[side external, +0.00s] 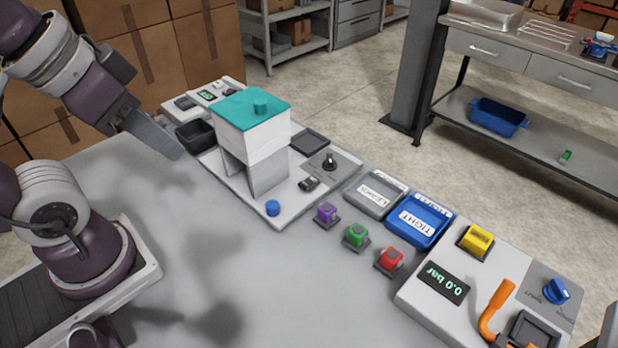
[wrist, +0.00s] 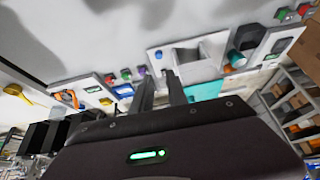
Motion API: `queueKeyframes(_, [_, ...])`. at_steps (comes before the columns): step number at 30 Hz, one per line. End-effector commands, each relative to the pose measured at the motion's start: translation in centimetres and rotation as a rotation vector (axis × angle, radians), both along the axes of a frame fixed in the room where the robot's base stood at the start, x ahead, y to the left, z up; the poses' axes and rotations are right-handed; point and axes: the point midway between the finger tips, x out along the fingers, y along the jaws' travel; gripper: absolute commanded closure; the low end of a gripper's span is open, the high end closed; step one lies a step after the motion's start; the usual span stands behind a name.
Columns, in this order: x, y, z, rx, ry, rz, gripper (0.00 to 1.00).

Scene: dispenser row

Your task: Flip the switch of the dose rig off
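No label reading "dose" is legible. A rig with a white housing and teal top (side external: 251,110) stands on a pale base plate at the table's middle; it also shows in the wrist view (wrist: 200,50). Its plate carries a small dark rocker switch (side external: 308,184), a black knob (side external: 329,161) and a blue button (side external: 272,208). The rocker's position is too small to tell. My gripper (side external: 179,153) is in the air left of this rig, apart from it. In the wrist view my gripper (wrist: 160,82) has its two fingers apart with nothing between them.
A black bin (side external: 195,135) and a panel with a green display (side external: 208,95) are behind left. Purple (side external: 327,213), green (side external: 356,235) and red (side external: 391,259) buttons, two trays (side external: 418,220) and a pressure panel with an orange handle (side external: 494,310) lie right. The table's front is clear.

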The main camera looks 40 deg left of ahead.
Motion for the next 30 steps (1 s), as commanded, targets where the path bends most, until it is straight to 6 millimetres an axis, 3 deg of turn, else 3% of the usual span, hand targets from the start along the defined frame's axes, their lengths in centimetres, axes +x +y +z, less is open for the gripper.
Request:
queueKeyframes(2, [1.3, 0.0, 0.8, 0.035, 0.035, -0.064, 0.99])
queueKeyframes(5, [4.7, -0.1, 2.1, 0.116, 0.114, -0.236, 1.00])
queueKeyframes(9, [11.1, -0.2, 2.7, 0.222, 0.245, -0.555, 1.00])
queueKeyframes(14, [18.4, -0.5, 0.4, 0.285, 0.376, -0.938, 1.00])
queueKeyframes(18, [23.5, -0.7, -3.3, 0.292, 0.450, -1.242, 1.00])
queueKeyframes(24, [26.9, -0.8, -7.4, 0.273, 0.491, -1.500, 1.00])
queueKeyframes(30, [27.5, -0.9, -8.2, 0.269, 0.494, -1.551, 1.00])
